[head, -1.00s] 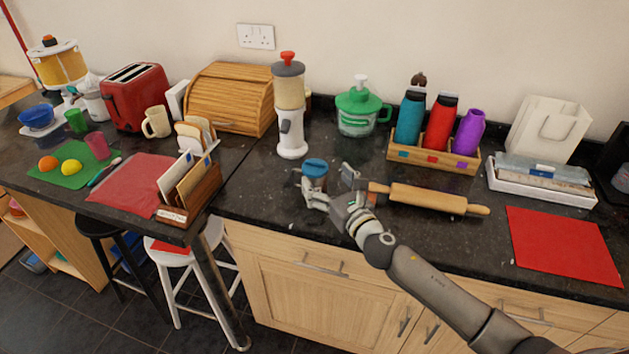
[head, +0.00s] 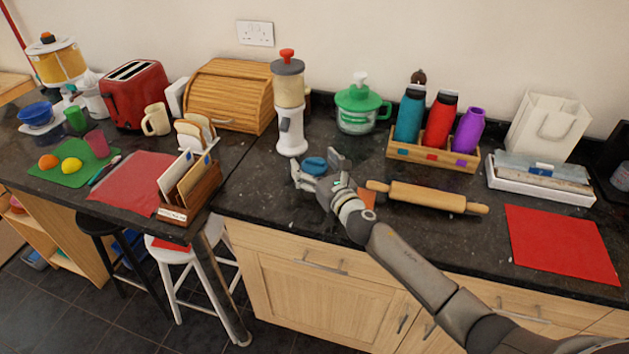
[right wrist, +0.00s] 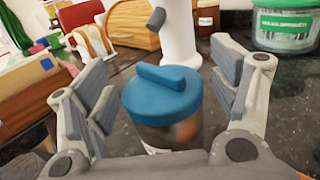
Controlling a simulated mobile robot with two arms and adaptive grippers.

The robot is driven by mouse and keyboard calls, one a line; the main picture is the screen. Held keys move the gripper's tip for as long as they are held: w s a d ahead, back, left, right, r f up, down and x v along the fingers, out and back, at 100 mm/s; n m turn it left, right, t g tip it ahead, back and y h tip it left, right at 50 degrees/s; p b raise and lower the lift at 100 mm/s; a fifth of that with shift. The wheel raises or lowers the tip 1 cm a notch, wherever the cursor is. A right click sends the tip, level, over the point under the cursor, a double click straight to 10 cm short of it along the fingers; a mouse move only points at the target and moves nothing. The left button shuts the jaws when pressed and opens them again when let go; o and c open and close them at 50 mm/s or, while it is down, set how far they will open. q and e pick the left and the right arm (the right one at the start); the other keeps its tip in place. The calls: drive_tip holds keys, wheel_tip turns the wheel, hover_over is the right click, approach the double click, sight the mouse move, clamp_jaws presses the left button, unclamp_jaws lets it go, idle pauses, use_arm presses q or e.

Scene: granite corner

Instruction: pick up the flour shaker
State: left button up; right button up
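The flour shaker (head: 313,164) looks like a small clear jar with a blue lid, standing upright on the dark granite counter. In the right wrist view the shaker (right wrist: 165,92) shows its blue ridged lid and part of its see-through body. My right gripper (head: 316,161) is open around it, one finger on each side. In the right wrist view the gripper (right wrist: 162,85) shows gaps between the lid and both fingers. The gripper hides most of the jar in the head view. My left gripper is not in view.
A white dispenser (head: 291,130) stands close behind the shaker. A rolling pin (head: 430,197) lies to the right, near my wrist. A wooden letter rack (head: 205,190) is at left, and a bottle crate (head: 430,155) is behind right. Counter between shaker and letter rack is clear.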

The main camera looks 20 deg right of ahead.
drive_tip(key=c, duration=1.2)
drive_tip(key=shift+c, duration=0.5)
drive_tip(key=shift+r, duration=0.1)
